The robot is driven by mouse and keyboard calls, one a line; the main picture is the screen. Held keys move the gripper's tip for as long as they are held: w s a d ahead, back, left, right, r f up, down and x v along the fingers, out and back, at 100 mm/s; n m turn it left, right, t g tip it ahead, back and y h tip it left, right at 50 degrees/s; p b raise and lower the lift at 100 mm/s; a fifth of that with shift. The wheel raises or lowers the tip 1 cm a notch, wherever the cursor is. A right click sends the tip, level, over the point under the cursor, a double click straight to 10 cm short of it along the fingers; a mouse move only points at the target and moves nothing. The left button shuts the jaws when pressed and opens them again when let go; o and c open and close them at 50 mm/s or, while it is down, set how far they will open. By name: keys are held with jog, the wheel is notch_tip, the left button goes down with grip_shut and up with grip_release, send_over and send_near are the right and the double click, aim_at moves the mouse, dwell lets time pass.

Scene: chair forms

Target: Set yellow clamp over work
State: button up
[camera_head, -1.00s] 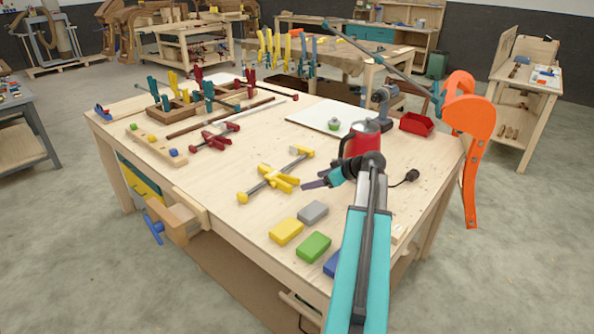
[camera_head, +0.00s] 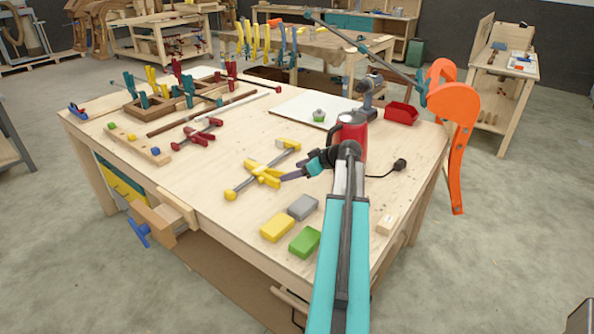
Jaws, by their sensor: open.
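The yellow clamp (camera_head: 262,174) lies flat on the workbench, its grey bar slanting from front left to back right. My gripper (camera_head: 284,177) comes in from the right with its dark fingers open at the clamp's yellow body and handles. I cannot tell whether the fingers touch it or straddle it. The work, a brown wooden frame (camera_head: 150,111), lies at the back left of the bench. Several teal, yellow and red clamps stand upright on it.
A red clamp (camera_head: 197,134) and a wooden strip with coloured blocks (camera_head: 137,145) lie left. Yellow (camera_head: 277,227), grey (camera_head: 303,207) and green (camera_head: 305,241) blocks lie in front. A red canister (camera_head: 352,128), white board (camera_head: 300,112) and red bin (camera_head: 402,113) are behind.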

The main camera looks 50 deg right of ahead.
aim_at(278, 176)
jog(key=b+x, duration=0.1)
jog(key=x, duration=0.4)
jog(key=shift+w+f, duration=0.15)
jog(key=shift+f, duration=0.2)
jog(key=shift+b+x, duration=1.7)
jog(key=shift+x, duration=0.45)
jog(key=shift+w+r, duration=0.1)
jog(key=shift+r, duration=0.1)
jog(key=c, duration=1.7)
jog(key=shift+o, duration=0.2)
jog(key=shift+r+p, duration=0.5)
jog(key=shift+r, duration=2)
